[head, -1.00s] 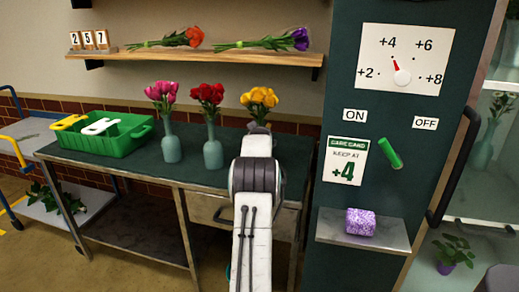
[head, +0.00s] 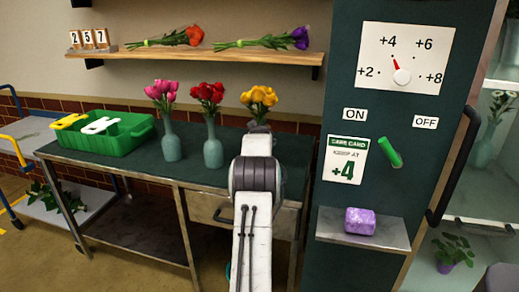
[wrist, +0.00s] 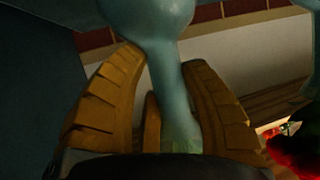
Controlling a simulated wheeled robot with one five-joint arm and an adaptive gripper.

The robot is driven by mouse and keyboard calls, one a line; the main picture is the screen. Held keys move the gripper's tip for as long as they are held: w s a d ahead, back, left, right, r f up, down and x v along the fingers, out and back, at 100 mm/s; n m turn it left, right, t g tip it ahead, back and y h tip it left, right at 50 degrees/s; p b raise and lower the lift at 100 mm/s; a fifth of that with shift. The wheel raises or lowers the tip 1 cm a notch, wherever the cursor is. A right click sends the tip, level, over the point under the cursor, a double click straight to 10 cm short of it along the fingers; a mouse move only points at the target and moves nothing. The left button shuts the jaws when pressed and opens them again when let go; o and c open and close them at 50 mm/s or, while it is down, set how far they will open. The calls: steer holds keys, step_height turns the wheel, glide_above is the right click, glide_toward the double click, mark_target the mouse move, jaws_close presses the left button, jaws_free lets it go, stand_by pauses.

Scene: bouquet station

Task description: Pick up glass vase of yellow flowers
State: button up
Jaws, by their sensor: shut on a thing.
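The yellow flowers (head: 258,97) stand upright in their glass vase at the right part of the dark green table. In the head view my arm hides nearly all of this vase and my gripper. In the wrist view the pale teal vase (wrist: 162,20) shows its wide body at the top and its narrower neck running down. My gripper (wrist: 165,70) has its ridged tan fingers on both sides of the neck, closed on it. The vase's base is hidden, so I cannot tell whether it touches the table.
Vases of red flowers (head: 213,150) and pink flowers (head: 171,147) stand just left. A green crate (head: 118,143) is further left on the table (head: 110,167). A dark cabinet panel (head: 330,225) rises close on the right. A shelf (head: 200,58) with bouquets hangs above.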

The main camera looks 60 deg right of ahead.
steer(key=shift+c, duration=0.7)
steer(key=shift+r, duration=0.25)
